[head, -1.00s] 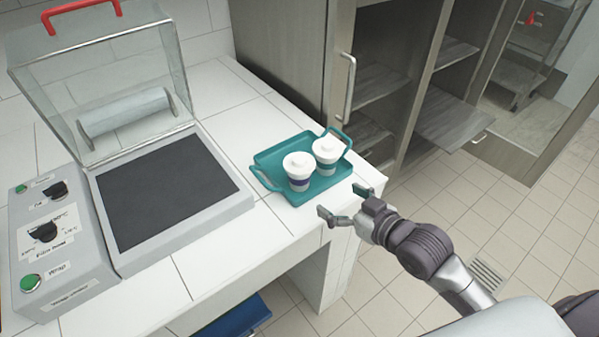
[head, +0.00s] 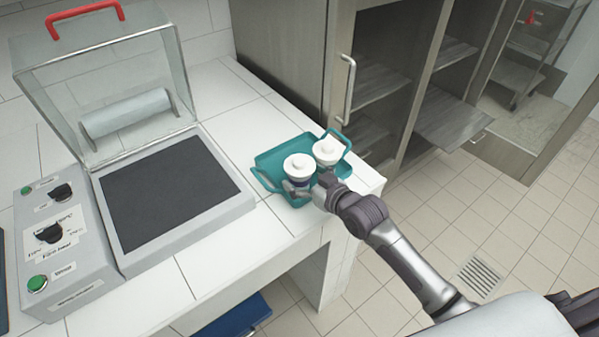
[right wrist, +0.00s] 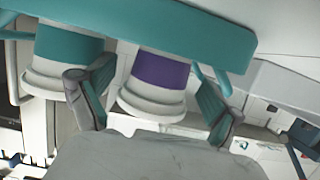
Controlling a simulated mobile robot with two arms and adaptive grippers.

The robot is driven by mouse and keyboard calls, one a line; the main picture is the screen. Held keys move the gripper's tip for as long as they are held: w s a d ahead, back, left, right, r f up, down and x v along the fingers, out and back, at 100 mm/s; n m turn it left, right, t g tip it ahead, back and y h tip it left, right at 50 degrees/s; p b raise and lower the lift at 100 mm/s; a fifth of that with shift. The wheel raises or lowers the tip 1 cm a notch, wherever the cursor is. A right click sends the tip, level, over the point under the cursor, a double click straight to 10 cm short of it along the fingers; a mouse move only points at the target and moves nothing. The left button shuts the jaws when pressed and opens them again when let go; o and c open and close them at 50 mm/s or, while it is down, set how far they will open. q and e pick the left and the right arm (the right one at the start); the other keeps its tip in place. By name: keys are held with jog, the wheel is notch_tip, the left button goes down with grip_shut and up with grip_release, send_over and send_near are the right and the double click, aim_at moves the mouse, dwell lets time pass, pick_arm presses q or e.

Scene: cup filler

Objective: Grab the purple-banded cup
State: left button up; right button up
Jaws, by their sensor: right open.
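The purple-banded cup (head: 299,165), white with a white lid, stands upright on a teal tray (head: 268,160). In the right wrist view, which is upside down, its purple band (right wrist: 160,70) shows clearly. My right gripper (head: 308,187) is open at the cup's near side, partly hiding its lower part. In the right wrist view its fingers (right wrist: 155,85) are spread, one on each side of the purple-banded cup. A second white cup (head: 328,150) stands close beside it; its teal band (right wrist: 66,45) shows in the wrist view. My left gripper is not in view.
The tray sits near the counter's (head: 215,105) right corner, with raised handles at its ends. A wrapping machine (head: 170,190) with a clear raised lid is to the left. A tall cabinet (head: 290,50) with shelves stands behind and right.

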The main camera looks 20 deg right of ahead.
jog(key=shift+w+a+f, duration=0.15)
jog(key=shift+w+f, duration=0.05)
jog(key=shift+w, duration=0.15)
jog(key=shift+s, duration=0.1)
jog(key=shift+c, duration=0.3)
jog(key=shift+r, duration=0.1)
jog(key=c, duration=1.3)
